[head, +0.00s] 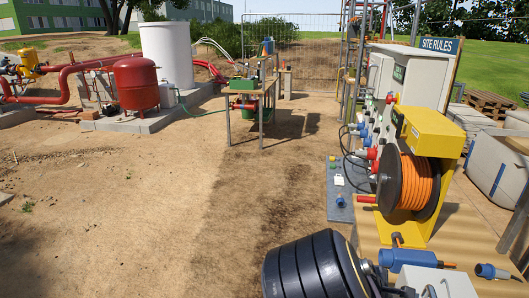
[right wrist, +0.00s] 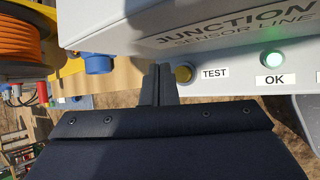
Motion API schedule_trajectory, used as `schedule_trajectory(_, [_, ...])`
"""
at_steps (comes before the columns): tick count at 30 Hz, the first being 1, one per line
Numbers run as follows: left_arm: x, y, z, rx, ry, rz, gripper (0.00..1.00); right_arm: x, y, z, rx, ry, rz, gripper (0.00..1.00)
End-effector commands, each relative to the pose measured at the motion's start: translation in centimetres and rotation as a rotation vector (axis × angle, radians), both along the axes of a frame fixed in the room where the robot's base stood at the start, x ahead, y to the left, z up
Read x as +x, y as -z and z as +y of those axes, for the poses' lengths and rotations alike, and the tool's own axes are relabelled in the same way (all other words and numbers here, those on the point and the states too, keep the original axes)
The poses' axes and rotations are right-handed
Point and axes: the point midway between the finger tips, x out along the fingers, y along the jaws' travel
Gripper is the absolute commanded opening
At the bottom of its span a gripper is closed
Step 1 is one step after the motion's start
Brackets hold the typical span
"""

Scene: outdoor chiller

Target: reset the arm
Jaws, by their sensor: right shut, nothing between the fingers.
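My right gripper (right wrist: 159,72) shows in the right wrist view with its two dark fingers together and nothing between them. In the head view my black ribbed right arm fills the bottom middle, and the fingers are hard to make out there. My left gripper is out of sight.
A yellow cable reel (head: 432,132) with orange cable stands on a wooden table (head: 455,235) at right. A blue connector (head: 418,258) and a blue plug (head: 490,271) are near the box. Sandy ground (head: 130,220) at left is clear.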

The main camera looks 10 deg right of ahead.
Motion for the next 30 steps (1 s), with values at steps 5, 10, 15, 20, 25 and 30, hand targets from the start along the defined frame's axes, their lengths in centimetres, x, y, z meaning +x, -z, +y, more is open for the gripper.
schedule_trajectory(5, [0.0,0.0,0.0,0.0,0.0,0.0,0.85,-3.8,3.0,1.7,0.273,0.208,-0.027,0.0])
schedule_trajectory(10, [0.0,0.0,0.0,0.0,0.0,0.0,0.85,-7.1,3.6,5.3,0.569,0.432,-0.069,0.0])
schedule_trajectory(15, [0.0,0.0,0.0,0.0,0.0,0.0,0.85,-9.4,1.4,8.7,0.826,0.617,-0.121,0.0])
schedule_trajectory(20, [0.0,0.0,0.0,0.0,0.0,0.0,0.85,-11.5,-2.2,11.1,1.028,0.751,-0.183,0.0])
schedule_trajectory(25, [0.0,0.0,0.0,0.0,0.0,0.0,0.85,-14.1,-6.4,12.9,1.193,0.855,-0.27,0.0])
schedule_trajectory(30, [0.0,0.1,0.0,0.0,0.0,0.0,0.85,-17.0,-9.7,14.2,1.292,0.927,-0.368,0.0])
